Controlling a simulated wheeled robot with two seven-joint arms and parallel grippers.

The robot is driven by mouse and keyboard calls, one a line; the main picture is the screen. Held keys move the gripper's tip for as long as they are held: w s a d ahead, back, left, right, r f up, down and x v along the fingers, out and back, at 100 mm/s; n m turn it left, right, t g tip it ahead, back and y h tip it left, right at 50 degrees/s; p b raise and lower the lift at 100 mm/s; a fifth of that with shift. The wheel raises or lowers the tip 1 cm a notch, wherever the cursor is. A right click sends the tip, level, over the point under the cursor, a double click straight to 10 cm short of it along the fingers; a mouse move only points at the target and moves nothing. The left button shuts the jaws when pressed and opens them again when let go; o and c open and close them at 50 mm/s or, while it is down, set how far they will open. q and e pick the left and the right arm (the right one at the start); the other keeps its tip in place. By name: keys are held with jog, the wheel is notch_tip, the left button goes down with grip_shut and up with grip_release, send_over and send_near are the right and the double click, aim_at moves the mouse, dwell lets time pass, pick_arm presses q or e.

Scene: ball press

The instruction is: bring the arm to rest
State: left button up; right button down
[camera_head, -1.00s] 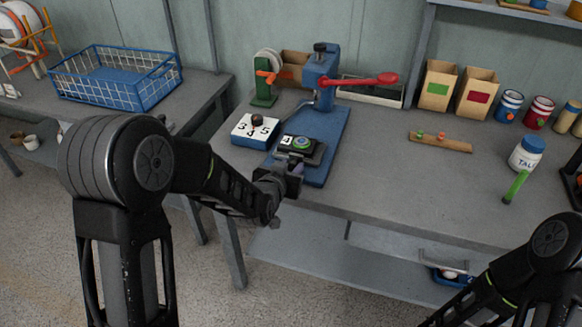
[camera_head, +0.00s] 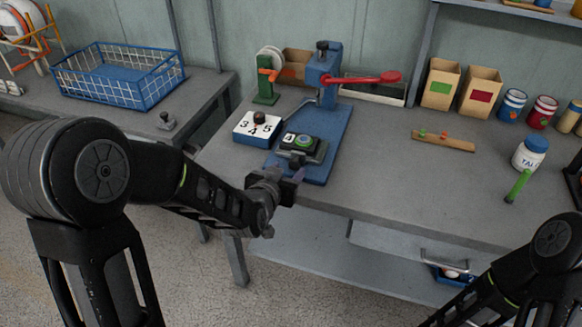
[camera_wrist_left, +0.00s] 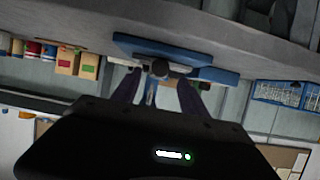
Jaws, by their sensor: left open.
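My left arm comes in from the left in the head view. Its gripper (camera_head: 290,186) is at the front edge of the workbench, just in front of the blue press (camera_head: 325,128) and its dark block with a green ring (camera_head: 303,143). The gripper is open, and I see nothing held between its fingers. In the left wrist view the two fingers (camera_wrist_left: 160,95) stand apart, with the bench edge and the blue press base (camera_wrist_left: 140,45) beyond them. My right arm shows at the lower right of the head view; its gripper is outside the picture.
A white number block with a dark knob (camera_head: 257,127) sits left of the press. A red lever (camera_head: 390,77) sticks out to the right. A blue wire basket (camera_head: 117,76) is on the left table.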

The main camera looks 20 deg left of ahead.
pick_arm(q)
jog(key=v, duration=0.2)
jog(key=shift+s+r, duration=0.1)
jog(key=shift+s, duration=0.2)
jog(key=s+d+f+g+h, duration=0.1)
jog(key=s+d+f+g, duration=0.2)
jog(key=f, duration=0.4)
jog(key=s+d+f+n+g, duration=0.1)
jog(key=s+d+f+g, duration=0.1)
jog(key=s+f, duration=0.35)
jog(key=s+d+f+g+h, duration=0.1)
jog(key=s+d+f+g, duration=0.2)
jog(key=f, duration=0.4)
jog(key=s+d+f+g, duration=0.1)
jog(key=s+f+g, duration=0.1)
jog(key=s+f, duration=0.3)
jog(key=s+d+f+n+g+h+p, duration=0.1)
jog(key=s+f, duration=0.5)
jog(key=s, duration=0.6)
jog(key=shift+d+n+g, duration=0.3)
jog(key=shift+d+g, duration=0.2)
jog(key=shift+g, duration=0.4)
jog(key=shift+f, duration=0.15)
